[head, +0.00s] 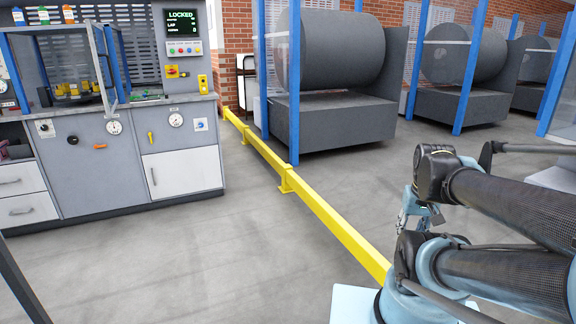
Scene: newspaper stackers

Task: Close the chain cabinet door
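A grey machine cabinet (90,165) stands at the left. A white door panel (183,172) with a small upright handle at its left is at the cabinet's lower right; it looks flush or nearly so, and I cannot tell if it is fully shut. No label marks it as the chain cabinet door. A blue-framed clear panel (107,68) above the worktop stands angled outward. My gripper (408,212) seems to be the small metal part partly hidden behind my arm at the right, far from the cabinet; its finger state is unclear.
A low yellow rail (315,200) runs across the floor between the cabinet and my arm's side. Large grey rolls (343,50) stand behind blue posts (294,85) at the back. White drawers (25,208) are at the far left. The floor before the cabinet is clear.

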